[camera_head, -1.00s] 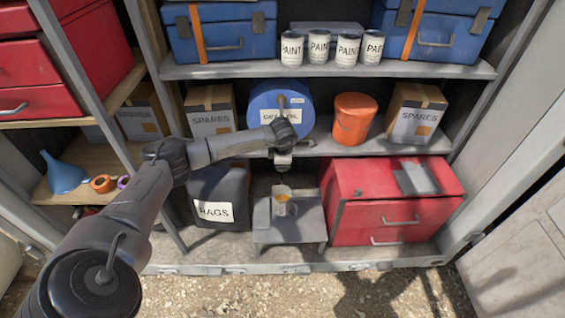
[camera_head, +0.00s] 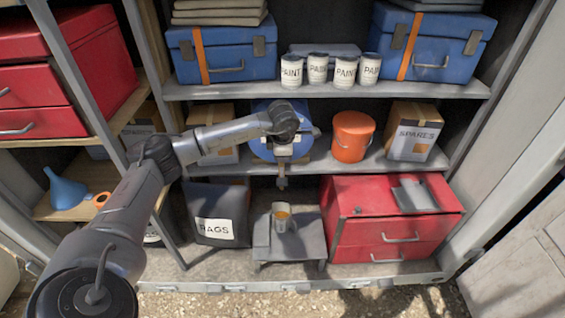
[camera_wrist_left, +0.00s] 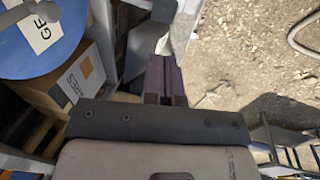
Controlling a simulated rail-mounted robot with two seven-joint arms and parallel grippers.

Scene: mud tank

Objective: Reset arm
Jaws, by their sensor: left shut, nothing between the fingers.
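My left arm reaches in from the left in the head view, and its left gripper (camera_head: 282,183) points down in front of the middle shelf. It is shut and empty. A metal cup or jug (camera_head: 284,219) with orange inside stands upright on a small grey stand (camera_head: 290,241), just below the gripper in the picture. The gripper looks apart from it. In the left wrist view the closed fingers (camera_wrist_left: 165,80) show with nothing between them. My right gripper is not in view.
A blue drum (camera_head: 262,147) and cardboard box (camera_head: 213,117) sit behind my arm. An orange bucket (camera_head: 352,137) is right of them. A black RAGS bin (camera_head: 219,200) and red toolbox (camera_head: 394,236) flank the stand. Gravel ground (camera_wrist_left: 240,65) appears in the wrist view.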

